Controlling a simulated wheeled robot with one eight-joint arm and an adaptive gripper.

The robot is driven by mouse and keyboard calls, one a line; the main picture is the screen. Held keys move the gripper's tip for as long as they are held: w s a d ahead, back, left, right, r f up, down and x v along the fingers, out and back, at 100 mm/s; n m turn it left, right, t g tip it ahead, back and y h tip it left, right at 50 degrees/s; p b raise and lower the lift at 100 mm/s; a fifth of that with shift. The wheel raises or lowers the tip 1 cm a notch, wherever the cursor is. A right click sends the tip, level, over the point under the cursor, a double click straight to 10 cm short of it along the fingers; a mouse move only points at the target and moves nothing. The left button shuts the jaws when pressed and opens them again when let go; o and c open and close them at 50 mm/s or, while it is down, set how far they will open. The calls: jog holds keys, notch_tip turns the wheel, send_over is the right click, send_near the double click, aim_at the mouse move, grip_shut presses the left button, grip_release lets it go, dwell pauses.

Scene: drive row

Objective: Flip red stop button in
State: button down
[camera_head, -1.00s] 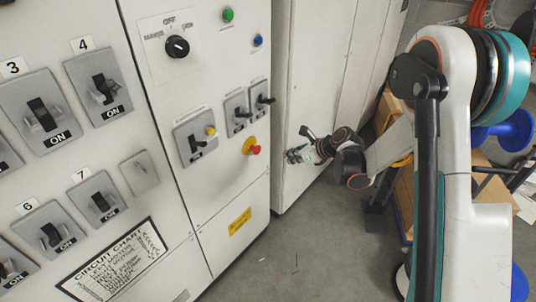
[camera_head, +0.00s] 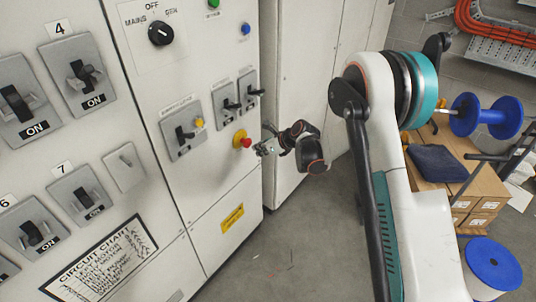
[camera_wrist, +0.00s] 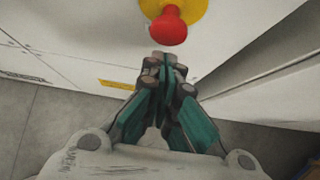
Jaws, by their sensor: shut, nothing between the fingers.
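The red stop button (camera_head: 246,142) sits on a round yellow base (camera_head: 239,135) on the white cabinet front. In the wrist view the red button (camera_wrist: 167,27) and its yellow base (camera_wrist: 196,8) are at the top middle. My gripper (camera_head: 262,150) is just to the right of the button in the head view, pointing at it. In the wrist view my gripper (camera_wrist: 162,62) has its fingers closed together and empty, with the tips just below the button. Whether the tips touch the button I cannot tell.
The cabinet has a rotary switch (camera_head: 161,33), a green button (camera_head: 213,3), a blue button (camera_head: 245,29) and several black lever switches beside the stop button. Cardboard boxes (camera_head: 480,205) and blue spools (camera_head: 494,266) stand at the right.

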jog(key=shift+w+a, duration=0.35)
jog(key=shift+a, duration=0.1)
